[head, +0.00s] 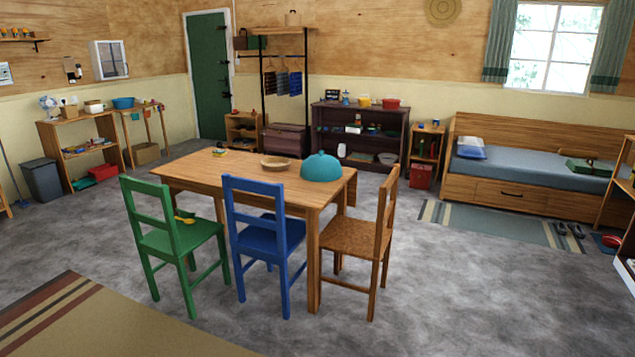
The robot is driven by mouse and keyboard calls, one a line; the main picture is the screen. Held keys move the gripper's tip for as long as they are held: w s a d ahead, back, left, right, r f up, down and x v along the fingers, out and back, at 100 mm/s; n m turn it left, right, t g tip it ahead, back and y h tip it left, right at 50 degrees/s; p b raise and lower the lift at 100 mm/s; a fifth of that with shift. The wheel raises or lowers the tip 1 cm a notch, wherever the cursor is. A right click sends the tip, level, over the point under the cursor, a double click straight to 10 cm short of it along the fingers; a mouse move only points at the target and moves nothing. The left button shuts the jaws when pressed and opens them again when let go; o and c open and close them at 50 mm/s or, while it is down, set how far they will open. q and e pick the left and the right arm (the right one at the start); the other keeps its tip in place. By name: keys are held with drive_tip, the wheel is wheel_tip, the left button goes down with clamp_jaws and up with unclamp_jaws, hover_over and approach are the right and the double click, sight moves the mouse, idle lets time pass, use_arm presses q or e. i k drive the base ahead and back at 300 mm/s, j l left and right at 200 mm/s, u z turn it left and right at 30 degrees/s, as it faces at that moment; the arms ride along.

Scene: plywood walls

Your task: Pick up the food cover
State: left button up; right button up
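The food cover (321,168) is a teal dome with a small knob on top. It sits on the right part of the wooden dining table (205,172), near the table's right end. A shallow tan bowl or basket (275,162) is to its left on the same table, apart from it. Whether anything lies under the cover is hidden. Neither of my grippers shows in the head view.
A green chair (172,238), a blue chair (262,236) and a brown chair (357,235) stand along the table's near side and right end. Grey floor (470,300) is clear at the right front. A striped rug (100,320) lies at the left front.

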sight(320, 168)
drive_tip(key=i+z, duration=0.1)
drive_tip(key=i, duration=1.1)
drive_tip(key=i+j, duration=0.25)
drive_tip(key=i, duration=0.9)
drive_tip(key=i+l+z, duration=0.05)
